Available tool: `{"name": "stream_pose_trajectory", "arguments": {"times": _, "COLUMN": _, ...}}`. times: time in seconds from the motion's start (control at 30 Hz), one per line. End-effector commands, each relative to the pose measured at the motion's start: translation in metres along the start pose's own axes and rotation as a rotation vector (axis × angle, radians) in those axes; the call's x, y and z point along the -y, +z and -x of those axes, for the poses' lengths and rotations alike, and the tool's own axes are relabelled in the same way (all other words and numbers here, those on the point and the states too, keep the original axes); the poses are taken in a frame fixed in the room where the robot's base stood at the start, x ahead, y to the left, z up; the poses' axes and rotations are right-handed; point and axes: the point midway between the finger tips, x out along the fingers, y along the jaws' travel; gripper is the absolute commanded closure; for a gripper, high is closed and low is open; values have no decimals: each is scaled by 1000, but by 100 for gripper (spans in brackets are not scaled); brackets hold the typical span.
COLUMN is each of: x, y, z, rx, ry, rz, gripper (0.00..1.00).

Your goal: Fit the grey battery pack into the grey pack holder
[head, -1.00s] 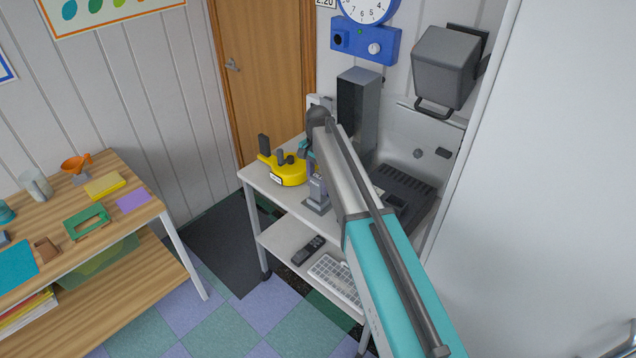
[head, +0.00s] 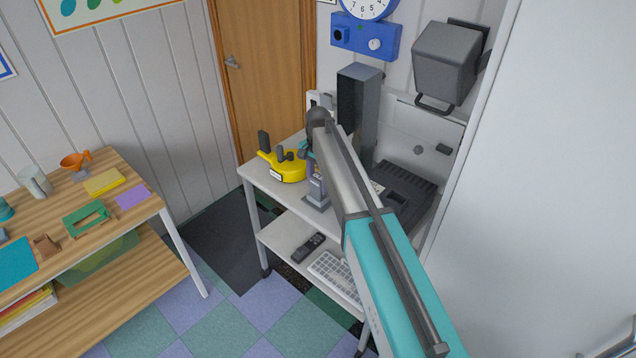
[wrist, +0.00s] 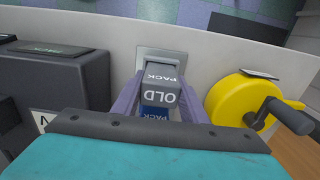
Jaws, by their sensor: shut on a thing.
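The grey battery pack (wrist: 160,75) shows between the two purple fingers of my gripper (wrist: 161,88) in the wrist view. It bears the words OLD and PACK, upside down, with a blue label nearer my wrist. My gripper is shut on it. The grey pack holder (wrist: 148,54) lies just beyond and below the pack on the white top. In the head view the pack (head: 317,185) is upright over the holder's base (head: 316,203), my arm partly covering it. I cannot tell how deep the pack sits in the holder.
A yellow device (head: 285,168) with dark knobs stands close beside the holder. A dark box (wrist: 62,85) stands on its other side in the wrist view. A tall grey box (head: 358,115) stands behind. A remote (head: 308,247) and keyboard (head: 336,275) lie on the shelf below.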

Motion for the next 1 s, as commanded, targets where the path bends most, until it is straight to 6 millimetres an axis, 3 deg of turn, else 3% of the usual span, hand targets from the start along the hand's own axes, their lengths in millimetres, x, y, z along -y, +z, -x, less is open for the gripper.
{"name": "stream_pose_trajectory", "arguments": {"times": 0.37, "x": 0, "y": 0, "z": -6, "rx": 0, "ry": 0, "rz": 0, "gripper": 92}}
{"name": "stream_pose_trajectory", "arguments": {"times": 0.4, "x": 0, "y": 0, "z": -6, "rx": 0, "ry": 0, "rz": 0, "gripper": 59}}
{"name": "stream_pose_trajectory", "arguments": {"times": 0.53, "x": 0, "y": 0, "z": -6, "rx": 0, "ry": 0, "rz": 0, "gripper": 39}}
{"name": "stream_pose_trajectory", "arguments": {"times": 1.0, "x": 0, "y": 0, "z": -2, "rx": 0, "ry": 0, "rz": 0, "gripper": 39}}
